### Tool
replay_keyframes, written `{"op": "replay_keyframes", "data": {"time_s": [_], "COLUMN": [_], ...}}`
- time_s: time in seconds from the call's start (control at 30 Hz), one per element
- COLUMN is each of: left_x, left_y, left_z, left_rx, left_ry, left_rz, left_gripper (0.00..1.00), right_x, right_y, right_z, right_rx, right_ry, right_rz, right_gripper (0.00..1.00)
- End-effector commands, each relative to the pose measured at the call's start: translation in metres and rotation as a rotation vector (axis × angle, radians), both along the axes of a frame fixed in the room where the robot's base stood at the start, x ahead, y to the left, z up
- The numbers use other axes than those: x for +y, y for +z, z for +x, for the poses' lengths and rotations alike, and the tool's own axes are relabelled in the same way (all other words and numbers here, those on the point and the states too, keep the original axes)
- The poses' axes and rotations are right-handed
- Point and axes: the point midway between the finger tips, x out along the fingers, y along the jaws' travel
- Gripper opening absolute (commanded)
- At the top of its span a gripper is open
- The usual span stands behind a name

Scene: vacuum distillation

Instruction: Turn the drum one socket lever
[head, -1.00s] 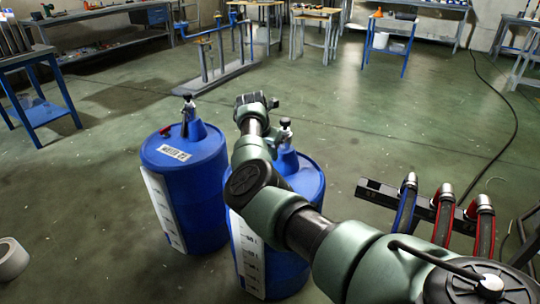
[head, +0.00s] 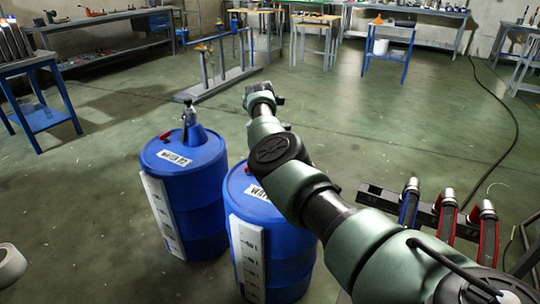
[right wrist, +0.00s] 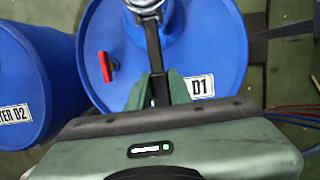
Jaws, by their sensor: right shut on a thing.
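Drum one is the blue drum (head: 285,250) marked D1, right of the other drum in the head view; its top fills the middle of the right wrist view (right wrist: 215,55). Its socket lever is a dark bar (right wrist: 152,45) running from a silver socket fitting (right wrist: 145,5) at the top edge of the right wrist view. My right gripper (right wrist: 158,88) is shut on the lever's near end, with green fingers on either side. In the head view my right arm hides the socket and lever. My left gripper is not in view.
Blue drum two (head: 190,200), with an upright socket fitting (head: 189,115), stands close on the left. A red cap (right wrist: 105,67) sits on drum one. A rack with blue and red hoses (head: 450,212) is at right.

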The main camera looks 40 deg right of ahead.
Motion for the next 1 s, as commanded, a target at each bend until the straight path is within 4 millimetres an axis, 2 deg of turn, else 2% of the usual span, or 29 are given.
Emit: {"op": "replay_keyframes", "data": {"time_s": [0.03,0.07,0.1,0.13,0.47,0.57,0.63,0.8,1.0], "left_x": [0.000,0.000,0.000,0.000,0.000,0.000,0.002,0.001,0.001], "left_y": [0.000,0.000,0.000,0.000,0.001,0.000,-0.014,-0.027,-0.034], "left_z": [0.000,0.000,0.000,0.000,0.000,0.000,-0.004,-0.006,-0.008], "left_rx": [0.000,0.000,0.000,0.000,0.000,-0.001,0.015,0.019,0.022], "left_ry": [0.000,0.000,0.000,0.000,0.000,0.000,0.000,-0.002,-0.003], "left_rz": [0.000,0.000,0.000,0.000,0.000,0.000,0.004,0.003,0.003], "left_gripper": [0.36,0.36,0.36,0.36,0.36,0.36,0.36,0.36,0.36], "right_x": [0.001,0.001,0.001,0.001,0.000,0.003,0.006,0.013,0.018], "right_y": [0.000,0.000,0.000,0.000,0.003,0.013,0.025,0.053,0.073], "right_z": [0.000,0.000,0.000,0.000,0.000,0.000,-0.001,-0.004,-0.006], "right_rx": [-0.001,-0.001,-0.001,-0.001,-0.002,-0.003,-0.005,-0.003,-0.001], "right_ry": [0.000,0.000,0.000,0.000,0.000,0.000,-0.001,0.001,0.000], "right_rz": [0.000,0.000,0.000,0.000,-0.001,-0.001,-0.001,-0.001,-0.001], "right_gripper": [0.00,0.28,0.39,0.42,0.42,0.42,0.42,0.42,0.42]}}
